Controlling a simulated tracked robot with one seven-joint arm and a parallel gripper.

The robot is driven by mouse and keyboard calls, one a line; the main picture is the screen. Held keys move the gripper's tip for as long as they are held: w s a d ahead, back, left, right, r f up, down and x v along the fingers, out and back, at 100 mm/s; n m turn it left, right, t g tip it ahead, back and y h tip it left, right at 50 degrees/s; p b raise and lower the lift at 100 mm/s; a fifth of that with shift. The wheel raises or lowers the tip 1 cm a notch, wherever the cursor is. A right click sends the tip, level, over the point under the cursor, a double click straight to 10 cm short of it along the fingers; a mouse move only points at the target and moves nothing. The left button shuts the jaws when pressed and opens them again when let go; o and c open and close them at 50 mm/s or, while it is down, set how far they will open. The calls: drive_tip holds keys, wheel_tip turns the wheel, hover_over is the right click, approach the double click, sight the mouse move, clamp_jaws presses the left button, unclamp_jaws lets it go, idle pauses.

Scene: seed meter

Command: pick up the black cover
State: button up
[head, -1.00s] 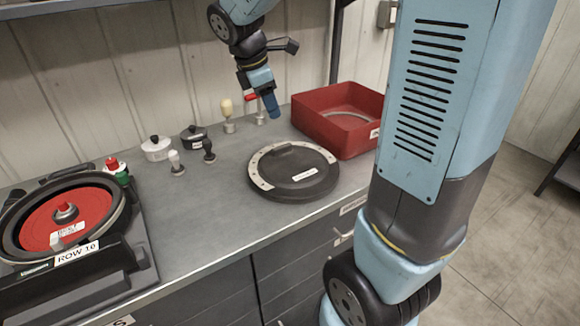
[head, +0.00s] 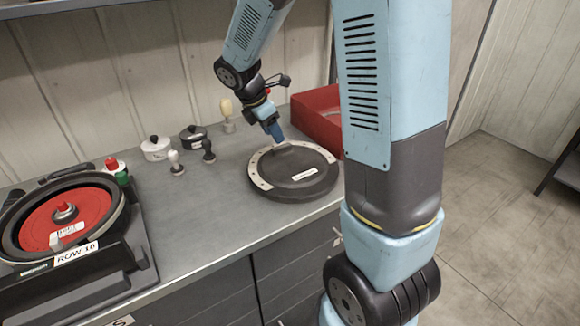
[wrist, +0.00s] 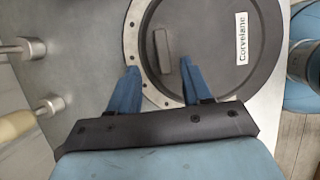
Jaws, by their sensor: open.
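The black cover (head: 308,178) is a round disc lying flat on the bench, with a white label and a pale, holed crescent along its left edge. It also shows in the wrist view (wrist: 222,62), where the label reads "Corvelane". A raised dark handle bar (wrist: 163,50) stands on the cover. My gripper (head: 279,141) is above the cover's back left edge. In the wrist view my gripper (wrist: 161,74) has its two blue fingers apart, with the handle bar just ahead of the gap between them. Nothing is held.
A red open tray (head: 318,112) stands behind the cover. The seed meter (head: 75,222) with a red disc is at the left. Black and white lidded pots (head: 155,148) and several small knobbed tools (head: 208,150) stand at the back. The bench (head: 205,215) between is clear.

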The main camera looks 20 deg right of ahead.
sight(281, 146)
drive_tip(key=shift+s+x, duration=0.15)
drive_tip(key=shift+x, duration=1.15)
drive_tip(key=shift+s+x, duration=0.15)
drive_tip(key=shift+x, duration=1.2)
clamp_jaws()
